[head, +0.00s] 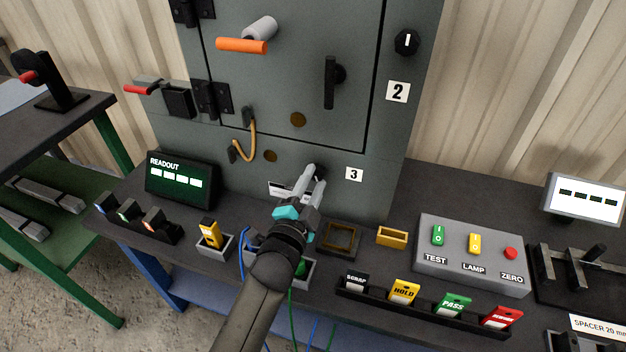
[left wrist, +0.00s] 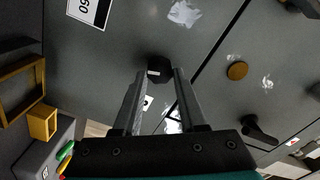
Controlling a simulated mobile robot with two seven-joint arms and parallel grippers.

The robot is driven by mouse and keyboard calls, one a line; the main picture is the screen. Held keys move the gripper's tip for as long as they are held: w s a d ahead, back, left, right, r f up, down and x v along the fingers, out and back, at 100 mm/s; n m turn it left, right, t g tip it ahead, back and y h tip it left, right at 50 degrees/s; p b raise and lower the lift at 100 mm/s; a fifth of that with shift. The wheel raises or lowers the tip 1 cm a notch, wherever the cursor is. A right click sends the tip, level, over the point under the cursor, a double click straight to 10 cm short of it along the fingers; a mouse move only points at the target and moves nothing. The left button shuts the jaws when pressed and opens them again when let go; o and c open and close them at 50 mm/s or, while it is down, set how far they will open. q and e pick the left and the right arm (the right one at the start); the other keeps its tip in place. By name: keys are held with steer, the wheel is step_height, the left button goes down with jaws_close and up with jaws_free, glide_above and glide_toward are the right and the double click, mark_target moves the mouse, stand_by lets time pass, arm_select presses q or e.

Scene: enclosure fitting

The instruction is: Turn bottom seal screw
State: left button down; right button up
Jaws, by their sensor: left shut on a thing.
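The bottom seal screw is a small black knob (left wrist: 159,66) on the lower front of the grey enclosure (head: 370,70), left of the label 3 (head: 354,174). My left gripper (head: 315,178) reaches it from the front. In the left wrist view the two fingertips (left wrist: 160,73) sit on either side of the knob, shut on it. A pale mark shows on the knob's face. In the head view the fingers mostly hide the knob. My right gripper is in neither view.
The enclosure door has an orange handle (head: 242,46) and a black handle (head: 332,82). A readout (head: 181,180) stands at the left. Below are a brown square frame (head: 341,239), a yellow block (head: 392,237), a button box (head: 470,258) and a tag rack (head: 425,314).

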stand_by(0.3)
arm_select(q)
steer(key=shift+c, duration=2.3)
jaws_free()
steer(key=shift+s, duration=0.15)
steer(key=shift+s+a, duration=0.15)
steer(key=shift+s, duration=0.1)
steer(key=p+v, duration=0.4)
steer(key=v, duration=1)
steer(key=shift+s, duration=0.2)
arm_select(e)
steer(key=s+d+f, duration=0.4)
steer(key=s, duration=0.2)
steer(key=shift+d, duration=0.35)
arm_select(q)
steer(key=shift+a, duration=0.1)
